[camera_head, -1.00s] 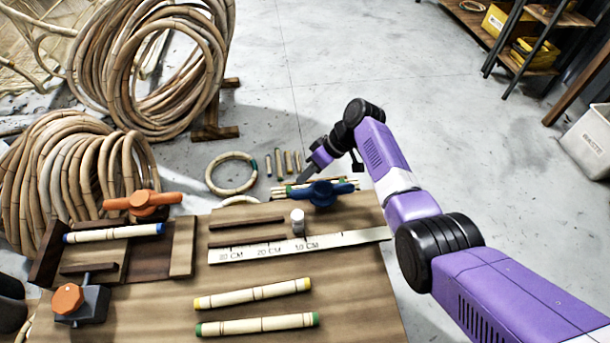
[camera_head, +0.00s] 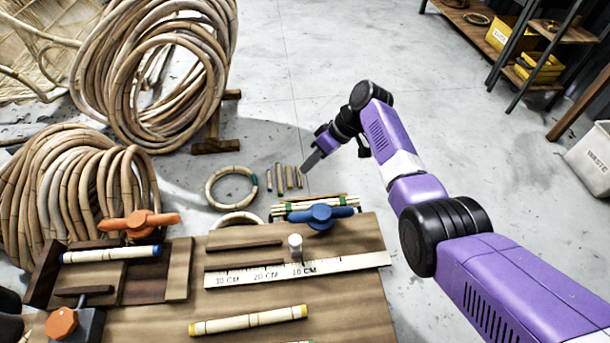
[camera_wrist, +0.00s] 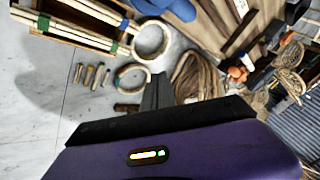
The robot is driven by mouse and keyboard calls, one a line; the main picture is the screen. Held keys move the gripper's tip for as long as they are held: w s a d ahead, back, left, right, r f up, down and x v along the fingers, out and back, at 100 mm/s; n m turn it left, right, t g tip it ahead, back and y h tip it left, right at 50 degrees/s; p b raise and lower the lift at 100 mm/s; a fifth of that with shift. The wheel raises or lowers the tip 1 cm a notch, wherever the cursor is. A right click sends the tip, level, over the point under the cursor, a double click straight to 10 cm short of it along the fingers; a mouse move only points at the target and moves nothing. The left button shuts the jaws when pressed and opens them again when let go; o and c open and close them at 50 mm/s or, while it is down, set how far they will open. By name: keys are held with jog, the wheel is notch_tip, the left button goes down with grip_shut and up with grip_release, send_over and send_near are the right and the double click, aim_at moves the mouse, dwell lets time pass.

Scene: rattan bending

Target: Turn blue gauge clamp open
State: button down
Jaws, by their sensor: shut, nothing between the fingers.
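The blue gauge clamp (camera_head: 320,216) is a two-winged knob at the far edge of the workbench (camera_head: 360,320), beside the ruler strip (camera_head: 345,264). Its wings lie roughly left to right in the head view. In the wrist view a blurred part of the blue clamp (camera_wrist: 165,8) shows at the top edge. My gripper (camera_head: 306,168) is beyond the bench, above and slightly left of the clamp in the head picture, and apart from it. The fingers are together with nothing between them. They also show in the wrist view (camera_wrist: 157,82).
A fixture with an orange winged clamp (camera_head: 138,223) stands at the bench's left, with an orange knob (camera_head: 61,322) below. A white peg (camera_head: 295,244) stands by the ruler. A yellow-ended cane (camera_head: 250,319) lies in front. Bundled canes (camera_head: 310,203) lie behind the blue clamp.

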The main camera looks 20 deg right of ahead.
jog(key=shift+w+d+r, duration=0.3)
jog(key=shift+d+r, duration=0.05)
jog(key=shift+r, duration=0.3)
jog(key=shift+w+d+r, duration=0.3)
jog(key=shift+r, duration=0.35)
jog(key=shift+w, duration=0.1)
